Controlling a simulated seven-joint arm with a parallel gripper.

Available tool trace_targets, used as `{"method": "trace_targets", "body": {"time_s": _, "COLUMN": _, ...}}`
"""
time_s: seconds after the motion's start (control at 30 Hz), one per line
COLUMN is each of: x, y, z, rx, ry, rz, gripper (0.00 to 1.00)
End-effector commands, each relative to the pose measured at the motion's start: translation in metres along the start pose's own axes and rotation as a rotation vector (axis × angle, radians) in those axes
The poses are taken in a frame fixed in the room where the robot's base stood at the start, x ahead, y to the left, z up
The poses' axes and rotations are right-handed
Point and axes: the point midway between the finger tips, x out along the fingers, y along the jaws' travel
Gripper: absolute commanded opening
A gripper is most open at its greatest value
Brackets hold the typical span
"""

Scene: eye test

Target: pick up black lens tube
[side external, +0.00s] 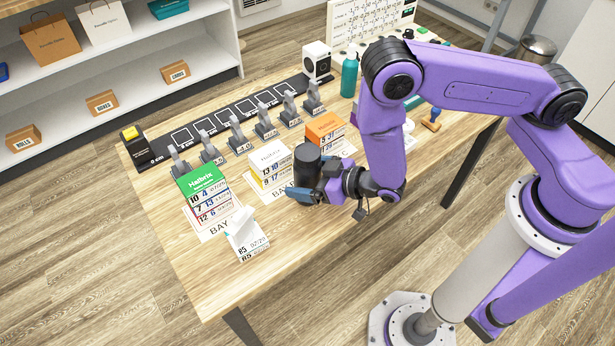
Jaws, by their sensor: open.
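A black cylinder, which looks like the black lens tube (307,166), stands upright on the wooden table among the small boxes. My gripper (302,193) is low over the table at the tube's near side, coming in from the right. The gripper is open. I cannot tell whether the tube is between the fingers or just beyond them, or whether they touch.
A white-and-yellow box stack (270,165) stands close left of the tube, and an orange-topped stack (326,131) close behind it. A green-topped stack (204,193) and a white carton (246,236) are further left. Several grey stands (238,136) line the back. The near table edge (330,245) is clear.

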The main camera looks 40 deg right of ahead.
Motion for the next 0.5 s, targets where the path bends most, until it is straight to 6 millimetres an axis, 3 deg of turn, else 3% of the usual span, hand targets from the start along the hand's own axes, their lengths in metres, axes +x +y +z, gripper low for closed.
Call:
{"method": "trace_targets", "body": {"time_s": 0.07, "x": -0.0002, "y": 0.0000, "z": 0.0000, "rx": 0.000, "ry": 0.000, "rz": 0.000, "gripper": 0.91}}
{"method": "trace_targets", "body": {"time_s": 0.23, "x": -0.0003, "y": -0.0002, "z": -0.0001, "rx": 0.000, "ry": 0.000, "rz": 0.000, "gripper": 0.36}}
{"method": "trace_targets", "body": {"time_s": 0.5, "x": -0.0004, "y": -0.0004, "z": -0.0008, "rx": 0.001, "ry": 0.002, "rz": -0.001, "gripper": 0.34}}
